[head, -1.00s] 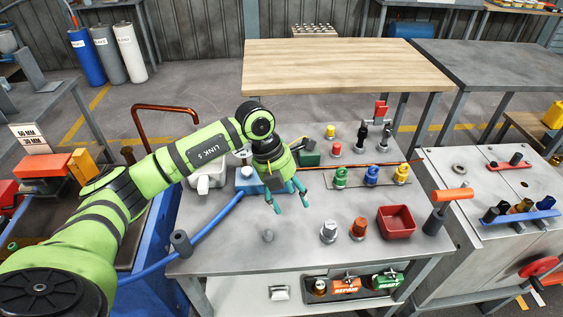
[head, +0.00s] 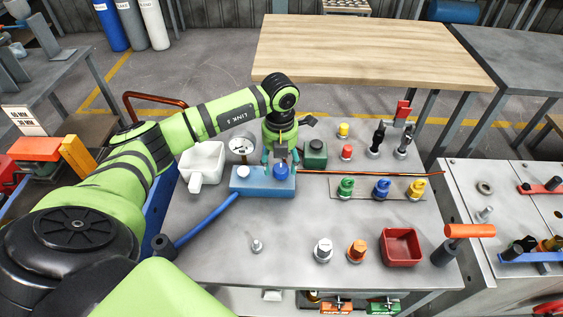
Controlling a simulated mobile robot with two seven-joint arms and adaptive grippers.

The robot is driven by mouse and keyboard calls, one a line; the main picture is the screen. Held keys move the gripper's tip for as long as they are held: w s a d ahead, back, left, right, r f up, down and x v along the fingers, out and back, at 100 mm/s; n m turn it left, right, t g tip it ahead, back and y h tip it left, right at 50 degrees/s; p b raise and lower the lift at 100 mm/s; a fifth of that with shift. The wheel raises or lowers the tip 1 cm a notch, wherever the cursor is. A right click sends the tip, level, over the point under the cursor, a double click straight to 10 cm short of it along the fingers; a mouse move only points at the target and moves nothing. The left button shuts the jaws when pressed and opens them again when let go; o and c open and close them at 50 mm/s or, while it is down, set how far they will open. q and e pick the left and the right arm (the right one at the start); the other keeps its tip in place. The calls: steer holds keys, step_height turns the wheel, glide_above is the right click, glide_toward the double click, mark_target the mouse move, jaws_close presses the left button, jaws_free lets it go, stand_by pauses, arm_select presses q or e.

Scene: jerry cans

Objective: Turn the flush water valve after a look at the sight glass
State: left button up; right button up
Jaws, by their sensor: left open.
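A blue box (head: 263,187) stands near the back left of the grey bench, with a round blue knob (head: 281,172) and a white round cap (head: 243,172) on its top. The blue knob looks like the flush water valve. I cannot tell for sure which part is the sight glass. My left gripper (head: 281,158) points down over the box, open, its teal fingertips on either side of the blue knob. Whether they touch it is unclear. My right gripper is out of view.
A gauge (head: 242,145) and a white container (head: 203,163) stand left of the gripper, and a dark green box (head: 314,153) to its right. A blue hose (head: 207,220) runs left from the blue box.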

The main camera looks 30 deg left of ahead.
arm_select(q)
steer(key=shift+f, duration=0.55)
steer(key=shift+w+f, duration=0.1)
steer(key=shift+f, duration=0.45)
steer(key=c, duration=0.9)
steer(key=shift+c, duration=1.2)
steer(key=m+b, duration=0.2)
steer(key=m, duration=0.1)
steer(key=shift+w+f+b, duration=0.1)
steer(key=shift+f+b, duration=0.05)
steer(key=shift+b, duration=0.2)
steer(key=m+b, duration=0.3)
steer(key=m, duration=0.2)
steer(key=m+b, duration=0.3)
steer(key=m, duration=0.2)
steer(key=shift+d+m+b, duration=0.1)
steer(key=shift+m+b, duration=1.05)
steer(key=shift+m, duration=1.35)
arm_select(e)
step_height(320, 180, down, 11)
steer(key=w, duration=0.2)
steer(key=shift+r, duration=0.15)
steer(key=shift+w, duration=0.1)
